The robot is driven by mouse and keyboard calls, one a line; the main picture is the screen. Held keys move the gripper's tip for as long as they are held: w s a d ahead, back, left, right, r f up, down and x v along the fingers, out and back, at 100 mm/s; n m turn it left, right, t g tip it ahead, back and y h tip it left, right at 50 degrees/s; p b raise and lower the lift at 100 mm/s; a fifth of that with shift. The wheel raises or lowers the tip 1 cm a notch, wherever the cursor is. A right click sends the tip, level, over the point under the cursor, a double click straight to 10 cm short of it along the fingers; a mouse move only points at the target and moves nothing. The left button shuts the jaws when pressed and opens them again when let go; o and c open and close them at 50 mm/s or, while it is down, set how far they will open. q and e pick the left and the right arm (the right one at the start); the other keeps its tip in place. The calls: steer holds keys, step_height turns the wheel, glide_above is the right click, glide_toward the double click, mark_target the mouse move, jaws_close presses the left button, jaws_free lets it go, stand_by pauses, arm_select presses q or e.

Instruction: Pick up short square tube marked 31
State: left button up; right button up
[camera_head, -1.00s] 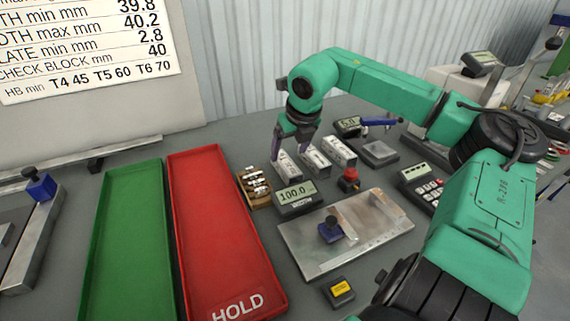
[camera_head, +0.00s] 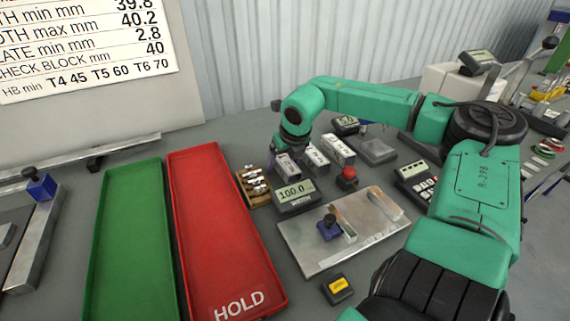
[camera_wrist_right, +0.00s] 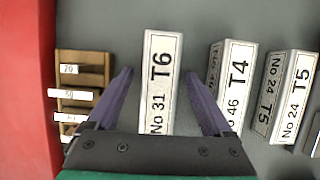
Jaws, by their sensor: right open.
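The short square tube marked 31 (camera_wrist_right: 160,85) lies in the middle of the right wrist view, its pale label reading "No 31 T6". In the head view this tube (camera_head: 288,168) is the leftmost of three tubes, partly covered by my right gripper (camera_head: 287,152). In the wrist view my right gripper (camera_wrist_right: 159,72) is open, with one purple finger on each side of the tube and gaps visible between fingers and tube. I cannot tell how far down the fingers reach. My left gripper is not in view.
Tube 46 T4 (camera_wrist_right: 232,85) stands close to the right finger, with tube 24 T5 (camera_wrist_right: 290,95) beyond it. A wooden rack (camera_wrist_right: 97,72) is to the left. The red HOLD tray (camera_head: 215,220) and green tray (camera_head: 130,230) lie further left.

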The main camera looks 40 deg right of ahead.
steer(key=shift+f, duration=0.15)
jaws_close()
